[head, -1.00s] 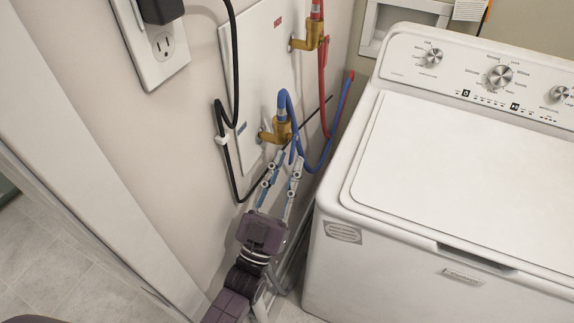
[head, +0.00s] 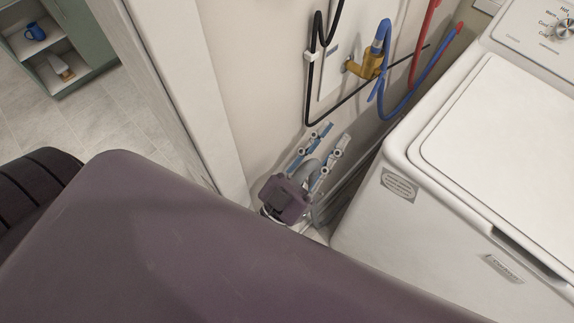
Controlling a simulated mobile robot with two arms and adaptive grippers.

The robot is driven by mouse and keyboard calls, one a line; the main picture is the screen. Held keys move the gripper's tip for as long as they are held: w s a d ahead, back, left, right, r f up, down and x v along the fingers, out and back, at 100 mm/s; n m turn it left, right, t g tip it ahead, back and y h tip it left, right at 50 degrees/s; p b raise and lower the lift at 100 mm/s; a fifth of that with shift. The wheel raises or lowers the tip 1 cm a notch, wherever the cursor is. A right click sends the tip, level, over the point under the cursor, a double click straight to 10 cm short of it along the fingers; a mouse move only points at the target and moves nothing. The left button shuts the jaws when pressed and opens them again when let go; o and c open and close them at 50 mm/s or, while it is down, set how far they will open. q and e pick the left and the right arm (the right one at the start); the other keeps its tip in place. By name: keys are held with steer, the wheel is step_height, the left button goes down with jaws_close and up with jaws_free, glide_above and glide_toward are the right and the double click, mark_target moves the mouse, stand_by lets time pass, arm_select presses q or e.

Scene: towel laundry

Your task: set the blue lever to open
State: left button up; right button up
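The brass valve (head: 367,66) of the blue hose sticks out from a white panel on the wall. The blue lever (head: 375,90) hangs below it, slanting down; its exact setting is hard to tell. The blue hose (head: 398,112) loops from the valve down and up to the right. My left gripper (head: 335,134) is below and left of the lever, apart from it. Its two fingers are spread with nothing between them. My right gripper is not in view.
The white washing machine (head: 395,235) stands close on the right, leaving a narrow gap by the wall. A black cable (head: 312,90) and a red hose (head: 419,45) run near the valve. A green cabinet (head: 62,45) is at the far left.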

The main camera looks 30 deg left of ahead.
arm_select(q)
steer(key=s+a, duration=0.3)
steer(key=s, duration=0.8)
steer(key=shift+a, duration=0.3)
steer(key=shift+c, duration=1.3)
steer(key=g+y+p, duration=0.2)
steer(key=g+p, duration=0.3)
steer(key=g, duration=0.2)
glide_toward(370, 96)
steer(key=x, duration=0.4)
steer(key=p+x, duration=0.1)
steer(key=x, duration=0.6)
steer(key=shift+c, duration=0.3)
